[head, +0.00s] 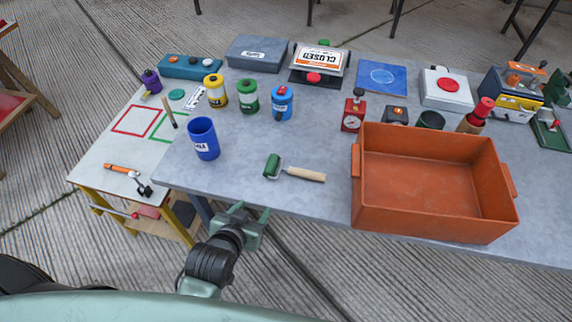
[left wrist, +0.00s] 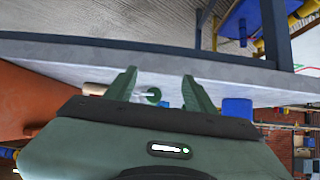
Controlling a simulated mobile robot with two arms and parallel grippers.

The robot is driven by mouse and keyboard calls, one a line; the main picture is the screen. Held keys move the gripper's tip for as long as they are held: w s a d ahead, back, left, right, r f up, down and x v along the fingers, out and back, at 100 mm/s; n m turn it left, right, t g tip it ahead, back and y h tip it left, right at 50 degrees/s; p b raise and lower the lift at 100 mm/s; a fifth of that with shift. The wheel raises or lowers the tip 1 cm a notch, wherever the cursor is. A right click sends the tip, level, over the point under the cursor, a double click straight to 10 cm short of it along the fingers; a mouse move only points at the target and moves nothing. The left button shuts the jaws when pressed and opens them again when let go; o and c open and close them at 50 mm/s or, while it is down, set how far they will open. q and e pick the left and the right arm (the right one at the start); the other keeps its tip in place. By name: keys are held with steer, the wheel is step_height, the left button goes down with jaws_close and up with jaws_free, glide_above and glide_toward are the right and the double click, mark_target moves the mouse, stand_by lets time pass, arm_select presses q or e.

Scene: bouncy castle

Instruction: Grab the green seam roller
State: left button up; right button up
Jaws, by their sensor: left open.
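The green seam roller (head: 272,167) lies on the grey table, its wooden handle pointing right. In the left wrist view its green roller head (left wrist: 153,96) shows between my fingers, with the handle to the left, partly behind a finger. My left gripper (head: 252,210) is open and empty at the table's front edge, short of the roller and not touching it. Its two fingers also show in the left wrist view (left wrist: 159,76), spread apart. My right gripper is not in view.
An orange bin (head: 433,213) stands right of the roller. A blue cup (head: 204,140) stands to its left. Coloured bottles and boxes line the back. The grey tabletop (head: 245,180) around the roller is clear. A lower side table holds an orange-handled tool (head: 122,169).

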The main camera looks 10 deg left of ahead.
mark_target(267, 175)
arm_select(q)
steer(key=w+r+t, duration=0.2)
steer(key=w+r, duration=0.1)
steer(key=shift+w+d+r+t, duration=0.3)
steer(key=shift+w+r+t, duration=0.05)
steer(key=shift+t, duration=0.05)
steer(key=x, duration=0.7)
steer(key=shift+w+f+p, duration=0.1)
steer(key=shift+w+p, duration=0.15)
steer(key=shift+p, duration=0.15)
jaws_close()
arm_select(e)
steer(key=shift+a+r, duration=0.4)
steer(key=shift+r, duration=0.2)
